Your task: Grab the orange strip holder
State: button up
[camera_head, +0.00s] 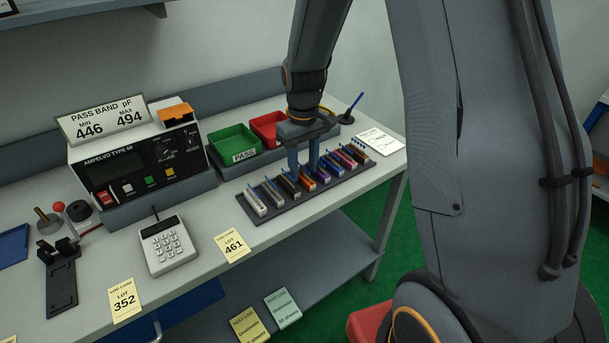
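A dark rack (262,215) on the bench holds a row of several narrow strip holders in different colours. One holder with an orange-brown look (307,184) stands near the middle of the row. My gripper (304,168) points down over the middle of the rack. Its two fingers are apart, with a clear gap between them, and their tips are close to the tops of the middle holders. The fingers partly cover the holders behind them. I cannot tell whether the tips touch any holder.
A green PASS bin (235,146) and a red bin (268,128) stand behind the rack. The tester (135,165), a keypad (168,245) and a LOT 461 card (232,246) are to its left. A white card (380,141) lies to its right.

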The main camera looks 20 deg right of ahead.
jog(key=shift+f, duration=0.7)
jog(key=shift+c, duration=0.3)
grip_shut()
